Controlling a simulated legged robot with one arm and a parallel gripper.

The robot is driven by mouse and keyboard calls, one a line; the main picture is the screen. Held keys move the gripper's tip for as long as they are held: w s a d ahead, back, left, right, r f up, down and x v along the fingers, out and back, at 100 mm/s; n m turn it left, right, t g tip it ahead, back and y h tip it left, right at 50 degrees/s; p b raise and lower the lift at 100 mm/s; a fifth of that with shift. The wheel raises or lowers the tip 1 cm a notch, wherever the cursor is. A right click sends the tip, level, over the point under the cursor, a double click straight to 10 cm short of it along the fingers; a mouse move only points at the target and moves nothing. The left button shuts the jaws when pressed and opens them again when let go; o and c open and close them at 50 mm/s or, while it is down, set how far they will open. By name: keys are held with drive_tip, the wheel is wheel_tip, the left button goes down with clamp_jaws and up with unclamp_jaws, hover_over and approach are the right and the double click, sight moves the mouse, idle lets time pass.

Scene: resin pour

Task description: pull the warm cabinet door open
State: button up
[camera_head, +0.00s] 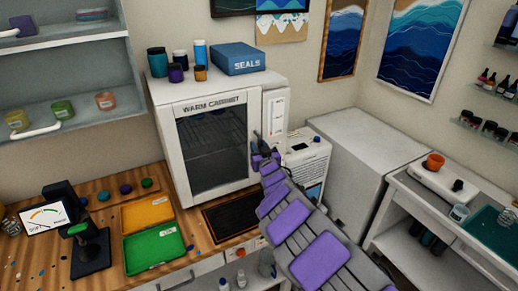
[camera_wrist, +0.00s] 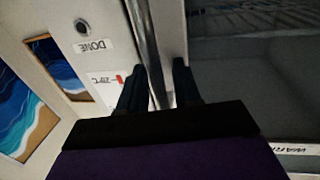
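The white warm cabinet (camera_head: 165,110) stands on the wooden counter, and its dark-windowed door (camera_head: 212,150) looks closed. In the wrist view the door's dark window (camera_wrist: 250,80) fills the right side. A vertical metal handle bar (camera_wrist: 150,50) runs down between the two dark fingers of my gripper (camera_wrist: 158,88). The fingers are apart, one on each side of the bar, with a visible gap on the right side. In the head view my gripper (camera_head: 262,150) is at the door's right edge, and my arm hides the bar's lower end.
A blue SEALS box (camera_head: 238,59) and several jars sit on top of the cabinet. Orange (camera_head: 147,214) and green (camera_head: 154,249) trays and a dark mat (camera_head: 232,216) lie on the counter before the door. A white control-panel unit (camera_head: 306,160) stands right of the cabinet.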

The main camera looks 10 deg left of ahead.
drive_tip(key=shift+c, duration=0.5)
clamp_jaws()
